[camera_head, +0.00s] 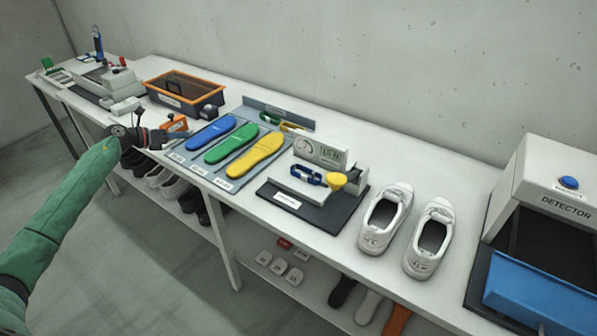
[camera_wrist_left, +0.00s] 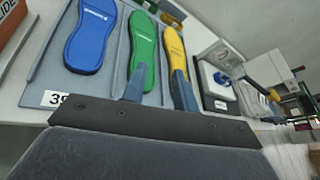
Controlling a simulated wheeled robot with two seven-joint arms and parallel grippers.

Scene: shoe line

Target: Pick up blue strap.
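The blue strap (camera_head: 306,175) is a small dark blue loop on the white block of a dark-based testing device with a dial. It shows small in the left wrist view (camera_wrist_left: 222,78), on the white block to the right of the insoles. My left gripper (camera_head: 152,138) is at the left part of the table, near the orange box and the blue insole, well to the left of the strap. In the left wrist view its two fingers (camera_wrist_left: 158,85) stand apart with nothing held between them. My right gripper is not in view.
Blue (camera_head: 211,132), green (camera_head: 232,143) and yellow (camera_head: 256,156) insoles lie on a grey mat between my left gripper and the testing device (camera_head: 320,208). A yellow knob (camera_head: 335,181) is right beside the strap. White shoes (camera_head: 386,219) and a detector (camera_head: 545,215) stand further right.

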